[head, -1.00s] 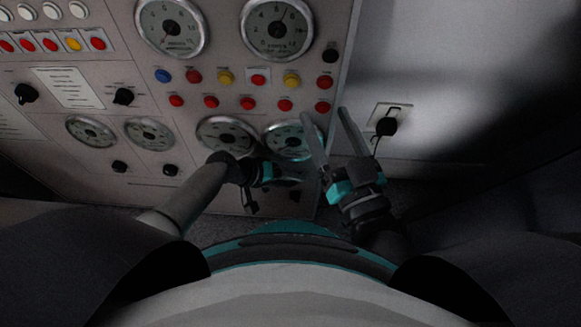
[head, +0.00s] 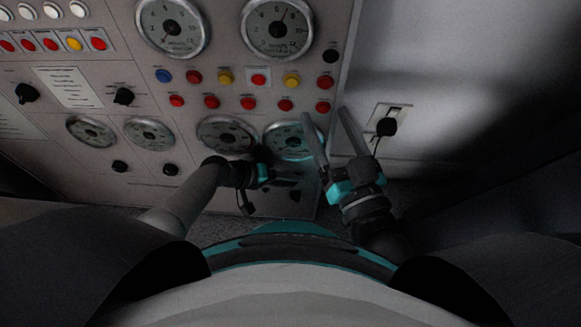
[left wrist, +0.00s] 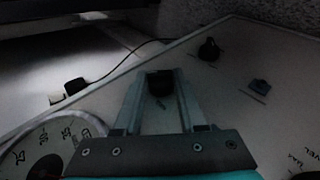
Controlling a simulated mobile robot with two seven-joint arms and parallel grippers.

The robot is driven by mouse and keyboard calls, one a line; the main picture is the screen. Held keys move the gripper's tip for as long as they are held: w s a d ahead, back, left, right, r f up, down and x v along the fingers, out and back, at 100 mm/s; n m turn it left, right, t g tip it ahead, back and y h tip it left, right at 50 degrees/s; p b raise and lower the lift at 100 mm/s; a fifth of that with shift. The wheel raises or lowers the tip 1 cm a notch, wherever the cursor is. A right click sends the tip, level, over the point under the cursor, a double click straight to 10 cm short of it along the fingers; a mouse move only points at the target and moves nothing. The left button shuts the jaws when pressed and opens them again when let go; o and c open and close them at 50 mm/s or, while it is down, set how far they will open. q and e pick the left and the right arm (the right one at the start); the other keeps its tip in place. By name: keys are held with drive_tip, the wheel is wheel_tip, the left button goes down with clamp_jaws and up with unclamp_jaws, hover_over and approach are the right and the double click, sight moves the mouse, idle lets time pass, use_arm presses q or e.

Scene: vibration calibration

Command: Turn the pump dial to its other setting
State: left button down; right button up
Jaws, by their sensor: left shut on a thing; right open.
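A black dial knob (left wrist: 160,84) sits between the fingers of my left gripper (left wrist: 160,92) in the left wrist view. I take it for the pump dial, but its label and setting cannot be read. In the head view my left gripper (head: 279,180) is low on the panel, below the right lower gauge (head: 292,140), and its hand hides the held dial. My right gripper (head: 328,128) is open and empty, its fingers pointing up in front of the panel's right edge.
Black knobs (left wrist: 208,49) and a small dark blue-grey knob (left wrist: 259,86) are near the held dial. Several red and yellow buttons (head: 258,80) and gauges (head: 277,28) fill the panel. A black plug (head: 386,126) with a cable is on the pale wall at right.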

use_arm(q)
drive_tip(key=shift+a+f+h, duration=0.15)
drive_tip(key=shift+f+h, duration=0.1)
drive_tip(key=shift+h, duration=0.25)
drive_tip(key=shift+s, duration=0.1)
drive_tip(key=c, duration=0.5)
unclamp_jaws()
drive_tip(key=shift+r, duration=0.1)
drive_tip(key=shift+r, duration=0.1)
drive_tip(key=p+v, duration=0.6)
drive_tip(key=v, duration=0.9)
drive_tip(key=shift+s+a+f, duration=0.2)
drive_tip(key=shift+f, duration=0.1)
use_arm(e)
drive_tip(key=s+d+f+g+h, duration=0.1)
drive_tip(key=s+d+g+h, duration=0.1)
drive_tip(key=d+g, duration=0.3)
drive_tip(key=s+d+f+g+h, duration=0.1)
drive_tip(key=s+d+g+h, duration=0.1)
drive_tip(key=d+g, duration=0.3)
drive_tip(key=shift+d+f+g+h, duration=0.2)
drive_tip(key=shift+f+g+h, duration=0.15)
drive_tip(key=shift+h, duration=0.35)
